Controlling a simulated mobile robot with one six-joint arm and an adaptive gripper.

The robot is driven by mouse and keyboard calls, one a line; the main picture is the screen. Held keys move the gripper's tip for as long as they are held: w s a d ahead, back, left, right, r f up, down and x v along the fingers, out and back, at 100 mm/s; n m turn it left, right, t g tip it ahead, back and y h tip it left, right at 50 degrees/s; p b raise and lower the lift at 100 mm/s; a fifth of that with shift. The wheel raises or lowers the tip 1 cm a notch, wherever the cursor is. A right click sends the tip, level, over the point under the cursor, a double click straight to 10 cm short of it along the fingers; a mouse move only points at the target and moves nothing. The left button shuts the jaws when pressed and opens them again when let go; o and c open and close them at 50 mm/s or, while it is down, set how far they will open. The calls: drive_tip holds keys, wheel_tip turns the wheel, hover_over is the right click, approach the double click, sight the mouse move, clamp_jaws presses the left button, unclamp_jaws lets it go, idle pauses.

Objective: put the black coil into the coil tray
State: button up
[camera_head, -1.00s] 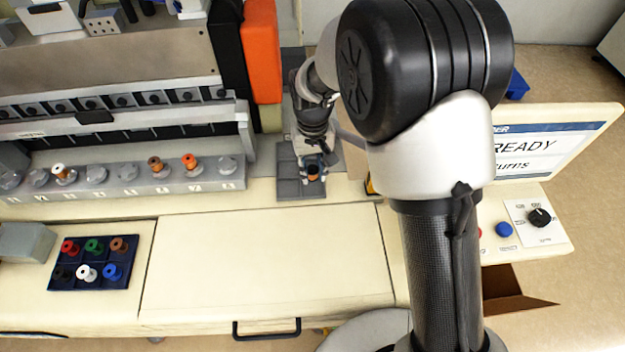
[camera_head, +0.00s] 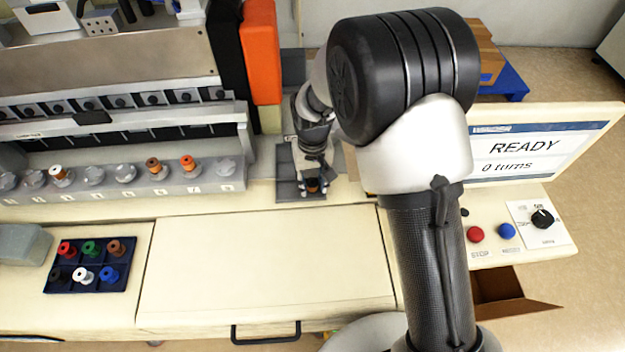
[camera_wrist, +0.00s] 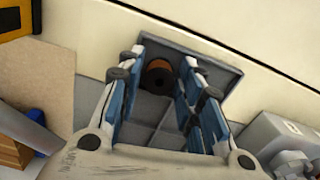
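The coil between my fingers (camera_wrist: 159,74) shows copper-brown winding and a dark centre; it also shows in the head view (camera_head: 312,185). It sits in a corner compartment of the grey coil tray (camera_wrist: 208,72), seen in the head view on the bench (camera_head: 289,188). My gripper (camera_wrist: 165,72) is low over the tray with its blue-padded fingers on either side of the coil. The fingers look spread, with gaps to the coil. The other tray compartments in sight are empty.
A row of grey spindles (camera_head: 125,173) runs along the machine, some bearing copper or orange coils. A screen (camera_head: 540,148) and button panel stand right. The front bench is clear.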

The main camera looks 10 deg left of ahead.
sight(312, 183)
drive_tip(key=shift+o, duration=1)
drive_tip(key=s+d+r+m+t+p, duration=0.1)
drive_tip(key=d+r, duration=0.2)
drive_tip(key=r, duration=0.7)
drive_tip(key=s+d+r+p, duration=0.1)
drive_tip(key=d+r, duration=0.2)
drive_tip(key=r, duration=0.7)
drive_tip(key=s+d+r+m+t, duration=0.1)
drive_tip(key=s+d+r, duration=0.3)
drive_tip(key=s+d, duration=0.4)
drive_tip(key=s+d+r+m+t, duration=0.2)
drive_tip(key=s+d+r, duration=0.2)
drive_tip(key=s+d, duration=0.4)
drive_tip(key=s, duration=0.4)
drive_tip(key=shift+s+d+r+t, duration=0.15)
drive_tip(key=shift+s+d+t, duration=0.15)
drive_tip(key=shift+s+d, duration=0.1)
